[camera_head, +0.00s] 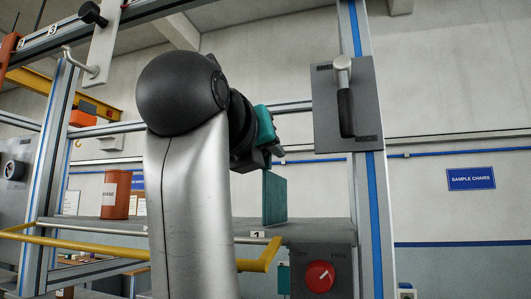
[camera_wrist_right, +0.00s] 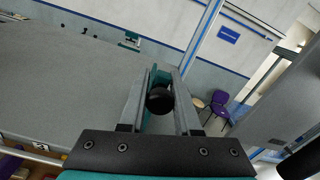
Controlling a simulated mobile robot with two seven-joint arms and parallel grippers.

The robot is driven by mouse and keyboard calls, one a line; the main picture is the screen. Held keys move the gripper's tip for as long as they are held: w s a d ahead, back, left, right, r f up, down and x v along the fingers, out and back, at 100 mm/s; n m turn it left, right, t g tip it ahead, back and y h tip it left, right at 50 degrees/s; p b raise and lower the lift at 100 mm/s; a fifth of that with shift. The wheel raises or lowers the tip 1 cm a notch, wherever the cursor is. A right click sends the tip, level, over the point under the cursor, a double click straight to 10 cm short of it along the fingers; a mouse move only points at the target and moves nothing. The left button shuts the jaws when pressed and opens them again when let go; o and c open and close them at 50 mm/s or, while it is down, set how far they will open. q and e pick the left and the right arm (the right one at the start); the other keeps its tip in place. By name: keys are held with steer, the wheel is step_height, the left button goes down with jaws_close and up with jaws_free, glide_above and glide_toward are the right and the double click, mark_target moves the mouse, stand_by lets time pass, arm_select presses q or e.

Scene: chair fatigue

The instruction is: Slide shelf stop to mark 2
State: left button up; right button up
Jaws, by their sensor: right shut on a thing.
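The shelf stop (camera_head: 274,198) is an upright teal plate on the grey shelf (camera_head: 310,228). My right gripper (camera_head: 272,162) reaches down to its top from behind my large grey arm. In the right wrist view the gripper (camera_wrist_right: 158,98) is shut on the stop, with a round black knob (camera_wrist_right: 159,100) between its fingers and a strip of teal behind. A label reading 1 (camera_head: 257,234) is on the shelf's front edge, just left of the stop. I cannot make out a mark 2 on this shelf. My left gripper is not in view.
A yellow bar (camera_head: 100,246) runs in front of the shelf. A red can (camera_head: 116,195) stands on the shelf's left part. A panel with a black-handled lever (camera_head: 345,110) hangs on the right post. A red dial (camera_head: 320,276) sits below the shelf. Much of the shelf top is bare.

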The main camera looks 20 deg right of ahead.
jaws_close()
stand_by(0.8)
